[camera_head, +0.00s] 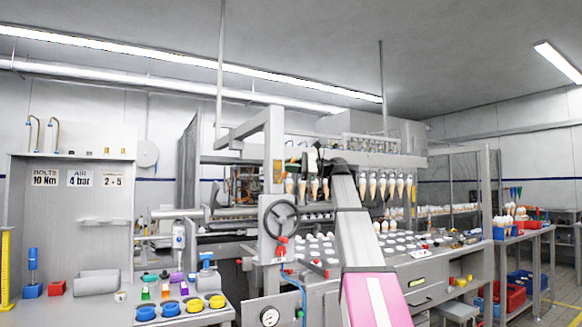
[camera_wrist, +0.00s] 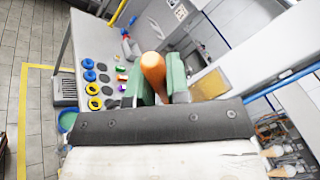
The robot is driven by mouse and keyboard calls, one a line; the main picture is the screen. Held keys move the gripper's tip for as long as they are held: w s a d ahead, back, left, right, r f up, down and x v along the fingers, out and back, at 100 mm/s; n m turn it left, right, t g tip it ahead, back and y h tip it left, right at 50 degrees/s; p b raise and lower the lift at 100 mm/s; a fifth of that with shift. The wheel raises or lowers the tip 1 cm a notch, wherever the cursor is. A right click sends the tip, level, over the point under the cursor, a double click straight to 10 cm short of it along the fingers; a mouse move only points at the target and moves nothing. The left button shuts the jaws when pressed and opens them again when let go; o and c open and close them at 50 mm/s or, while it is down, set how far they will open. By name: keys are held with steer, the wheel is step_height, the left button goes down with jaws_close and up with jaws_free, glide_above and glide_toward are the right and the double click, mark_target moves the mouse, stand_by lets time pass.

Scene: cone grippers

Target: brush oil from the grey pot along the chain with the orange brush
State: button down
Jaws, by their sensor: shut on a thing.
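My gripper (camera_wrist: 156,84) is shut on the orange brush (camera_wrist: 153,66), whose rounded orange end stands up between the green finger pads in the wrist view. The brush's bristle end is hidden there. In the head view my arm reaches up to the machine, and my gripper (camera_head: 304,162) is small beside the hanging row of cones, partly covered by my own wrist. A small grey pot (camera_head: 120,296) stands on the bench at the lower left, well away from my gripper. I cannot pick out the chain in either view.
Several cones (camera_head: 376,186) hang in a row under the machine's frame. A handwheel (camera_head: 281,217) stands left of my arm. The left bench holds yellow and blue round pieces (camera_head: 217,301) and a grey bin (camera_head: 97,283). A side table (camera_head: 525,236) stands at the right.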

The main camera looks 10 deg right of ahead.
steer(key=shift+w+a, duration=0.2)
steer(key=shift+w, duration=0.45)
steer(key=shift+r, duration=3.05)
steer(key=shift+f, duration=3.05)
steer(key=shift+s, duration=0.1)
steer(key=s+d, duration=0.2)
steer(key=s, duration=0.3)
steer(key=shift+s, duration=0.35)
steer(key=shift+s, duration=0.1)
steer(key=shift+s+d, duration=0.2)
steer(key=shift+s, duration=0.45)
steer(key=shift+s+d, duration=0.2)
steer(key=shift+s, duration=0.45)
